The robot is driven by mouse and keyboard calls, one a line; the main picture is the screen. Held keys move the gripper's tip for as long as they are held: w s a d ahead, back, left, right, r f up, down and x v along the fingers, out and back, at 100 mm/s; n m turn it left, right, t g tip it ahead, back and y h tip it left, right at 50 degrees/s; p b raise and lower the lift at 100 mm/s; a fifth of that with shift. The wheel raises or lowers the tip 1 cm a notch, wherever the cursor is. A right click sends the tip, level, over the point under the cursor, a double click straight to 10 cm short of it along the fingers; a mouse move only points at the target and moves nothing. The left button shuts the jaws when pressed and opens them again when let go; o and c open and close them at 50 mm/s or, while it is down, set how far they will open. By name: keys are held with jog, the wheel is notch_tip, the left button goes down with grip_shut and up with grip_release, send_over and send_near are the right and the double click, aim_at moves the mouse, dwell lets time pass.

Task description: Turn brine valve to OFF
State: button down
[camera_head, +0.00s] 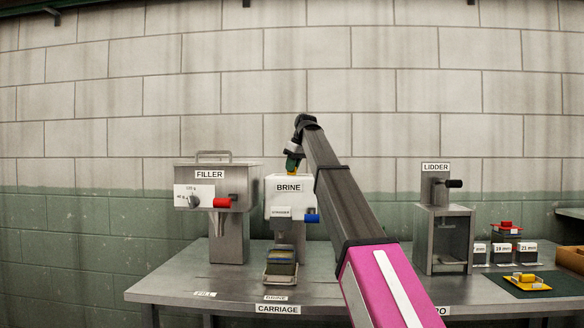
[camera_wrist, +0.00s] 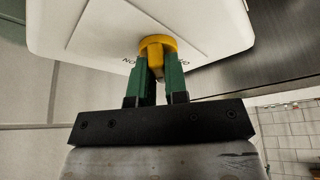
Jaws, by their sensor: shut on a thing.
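The brine unit is a white box (camera_head: 291,199) labelled BRINE, with a blue knob (camera_head: 312,218) at its lower right. In the wrist view the white box (camera_wrist: 210,35) fills the top, and a round yellow valve (camera_wrist: 158,43) with a bar handle sits on it. Dark lettering stands on both sides of the valve, partly hidden and too small to read surely. My gripper (camera_wrist: 157,80) has its green fingers shut on the yellow handle. In the head view my gripper (camera_head: 292,163) is at the top of the brine box, the valve mostly hidden behind it.
The filler (camera_head: 210,188) with a red knob stands left of the brine unit. A carriage tray (camera_head: 280,280) with a dark container sits below it. The lidder (camera_head: 444,225) stands right, beyond my arm. Labelled bins (camera_head: 502,253) and a yellow part (camera_head: 527,281) on a mat lie far right.

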jog(key=n+g, duration=0.1)
jog(key=n, duration=0.1)
jog(key=n+g, duration=0.1)
jog(key=n, duration=0.2)
jog(key=shift+w+n+y, duration=0.1)
jog(key=shift+n+y, duration=0.2)
jog(key=shift+y, duration=0.1)
dwell(0.3)
jog(key=c, duration=1.1)
grip_release()
jog(key=shift+c, duration=0.2)
